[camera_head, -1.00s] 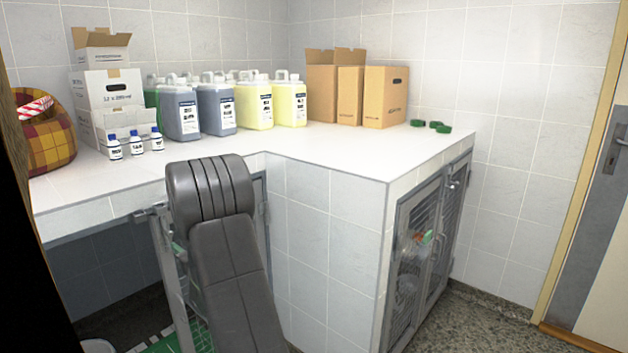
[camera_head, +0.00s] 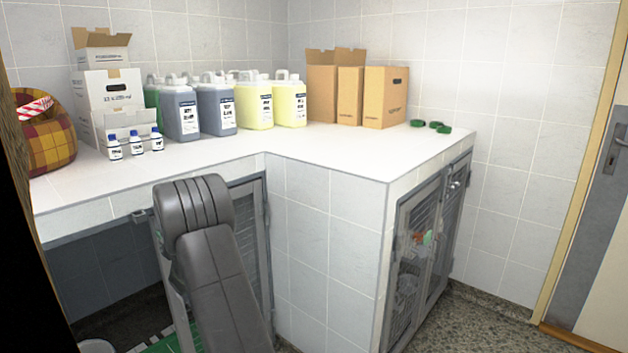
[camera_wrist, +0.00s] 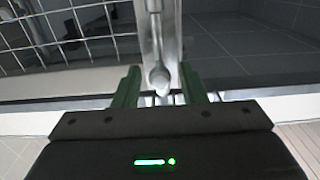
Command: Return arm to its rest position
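My gripper (camera_wrist: 159,69) shows in the wrist view with its two green fingers apart. A rounded metal latch knob (camera_wrist: 160,76) on an upright metal bar (camera_wrist: 158,35) shows between the fingers, with a gap on each side; I cannot tell its depth from them. In the head view my grey arm is folded low in front of the counter and hides part of a metal-framed kennel door (camera_head: 250,235). The gripper itself is hidden in that view.
The white tiled counter (camera_head: 330,150) carries jugs (camera_head: 180,112), cardboard boxes (camera_head: 385,97) and small bottles (camera_head: 136,143). Other mesh kennel doors (camera_head: 415,270) are on the right face. Speckled floor (camera_head: 490,320) is clear at right.

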